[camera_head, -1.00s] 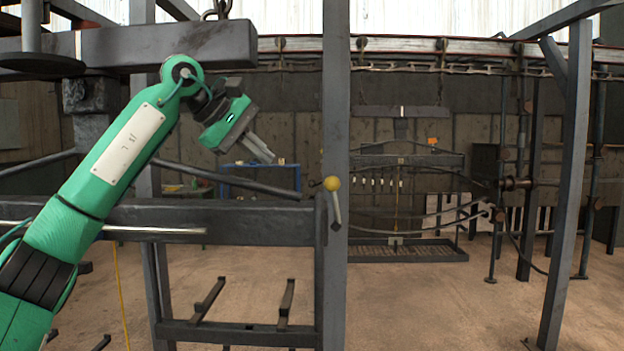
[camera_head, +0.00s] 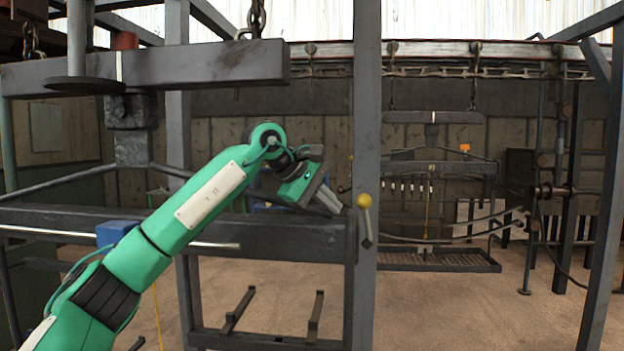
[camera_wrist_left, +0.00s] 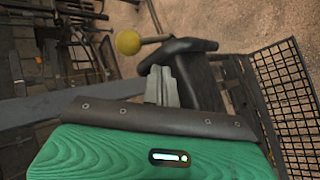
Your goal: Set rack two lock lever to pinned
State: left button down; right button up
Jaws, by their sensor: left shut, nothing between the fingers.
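The lock lever has a yellow ball knob (camera_head: 363,201) on a short dark shaft that points down and slightly right, at the front post of the rack. The knob also shows in the left wrist view (camera_wrist_left: 128,41), up and left of the fingertips, with its shaft running right to a dark bracket. My left gripper (camera_head: 335,203) is shut and empty, its fingers pointing down-right, just left of the knob in the head view. In the wrist view the shut fingers (camera_wrist_left: 161,78) appear apart from the knob. My right gripper is not in view.
The grey vertical post (camera_head: 367,110) stands beside the lever. A horizontal rack beam (camera_head: 290,238) runs behind my arm, and a heavy upper beam (camera_head: 190,65) hangs above. A mesh panel (camera_wrist_left: 292,95) lies at the right of the wrist view.

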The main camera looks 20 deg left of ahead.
pick_arm(q)
jog(key=shift+w+d+r+p, duration=0.3)
jog(key=shift+w+d, duration=0.15)
jog(key=shift+d, duration=0.1)
jog(key=shift+w+d+r+p, duration=0.3)
jog(key=shift+w+d, duration=0.15)
jog(key=shift+d, duration=0.1)
jog(key=shift+w+d+f, duration=0.1)
jog(key=shift+w, duration=0.05)
